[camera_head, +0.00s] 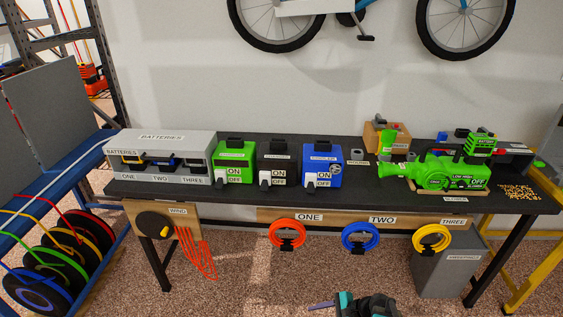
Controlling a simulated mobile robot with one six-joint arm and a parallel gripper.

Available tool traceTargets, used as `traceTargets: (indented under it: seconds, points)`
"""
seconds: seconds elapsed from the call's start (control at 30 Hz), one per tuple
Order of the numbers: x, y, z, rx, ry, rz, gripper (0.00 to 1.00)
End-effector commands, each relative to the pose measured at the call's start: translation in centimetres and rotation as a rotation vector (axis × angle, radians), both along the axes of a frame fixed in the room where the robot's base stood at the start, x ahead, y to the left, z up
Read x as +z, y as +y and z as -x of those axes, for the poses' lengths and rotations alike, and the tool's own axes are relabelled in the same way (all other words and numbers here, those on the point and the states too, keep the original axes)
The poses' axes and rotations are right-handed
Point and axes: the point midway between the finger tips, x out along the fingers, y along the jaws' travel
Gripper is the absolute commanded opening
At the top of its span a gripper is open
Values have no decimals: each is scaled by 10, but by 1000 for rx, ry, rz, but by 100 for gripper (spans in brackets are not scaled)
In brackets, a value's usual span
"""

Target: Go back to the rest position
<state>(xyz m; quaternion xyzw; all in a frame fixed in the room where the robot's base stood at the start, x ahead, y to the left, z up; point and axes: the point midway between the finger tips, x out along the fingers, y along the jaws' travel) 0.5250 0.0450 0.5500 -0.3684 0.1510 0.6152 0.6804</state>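A dark and teal piece, which looks like the end of my arm with my gripper (367,306), shows at the bottom edge, right of centre. It is low in front of the workbench (340,196) and apart from everything on it. A thin purple piece (322,306) lies just left of it; I cannot tell whether it belongs to the gripper. The fingers are too small and cut off to tell if they are open or shut.
On the bench stand a grey batteries box (160,150), green (234,161), black (277,163) and blue (322,164) switch units, and a green blower (450,170). Coiled hoses (287,234) hang in front. A grey bin (448,265) stands below right; a reel rack (60,255) stands left.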

Motion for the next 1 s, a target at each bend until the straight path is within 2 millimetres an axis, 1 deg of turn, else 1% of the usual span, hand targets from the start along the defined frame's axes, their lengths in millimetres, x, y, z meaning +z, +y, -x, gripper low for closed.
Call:
traceTargets:
  seconds: [0.03, 0.17, 0.2, 0.27, 0.3, 0.43, 0.5, 0.57, 0.6, 0.67, 0.7, 0.8, 0.9, 1.0]
  points:
    - [-8, 13, 15, 62, 10, 23, 44]
    - [-28, 36, 53, 226, 30, 93, 44]
    - [-35, 41, 66, 282, 34, 116, 44]
    - [-44, 48, 85, 369, 41, 151, 44]
    - [-50, 51, 98, 430, 44, 176, 44]
    - [-67, 51, 142, 642, 50, 259, 44]
    - [-75, 47, 162, 754, 51, 301, 44]
    - [-80, 40, 178, 848, 53, 334, 44]
    - [-83, 35, 188, 910, 52, 356, 44]
    - [-86, 24, 200, 999, 52, 387, 44]
    - [-87, 16, 206, 1057, 50, 407, 44]
    - [-89, -7, 219, 1186, 49, 450, 44]
    - [-88, -26, 224, 1302, 41, 483, 44]
    - [-87, -40, 226, 1394, 32, 500, 44]
